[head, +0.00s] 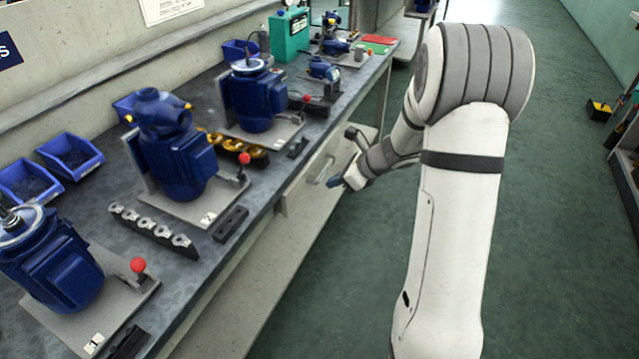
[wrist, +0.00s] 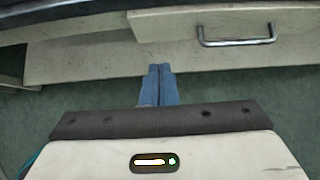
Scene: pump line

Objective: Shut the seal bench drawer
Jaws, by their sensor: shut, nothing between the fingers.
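The pale drawer (head: 300,190) is under the edge of the long workbench, with a metal bar handle (head: 322,170) on its front. In the wrist view the drawer front (wrist: 170,25) is at the upper right, with its handle (wrist: 237,42) right of centre. How far the drawer stands out is hard to tell. My gripper (head: 334,183) is near the handle in the head view. In the wrist view my gripper (wrist: 160,68) has its blue fingers together and empty, below and left of the handle and apart from it.
The workbench (head: 205,275) carries blue pumps (head: 180,160) on plates, blue bins (head: 70,153), a rack of metal fittings (head: 153,232) and a teal case (head: 289,35). A pale lower shelf (head: 270,290) runs below. The green floor (head: 560,220) at right is mostly clear.

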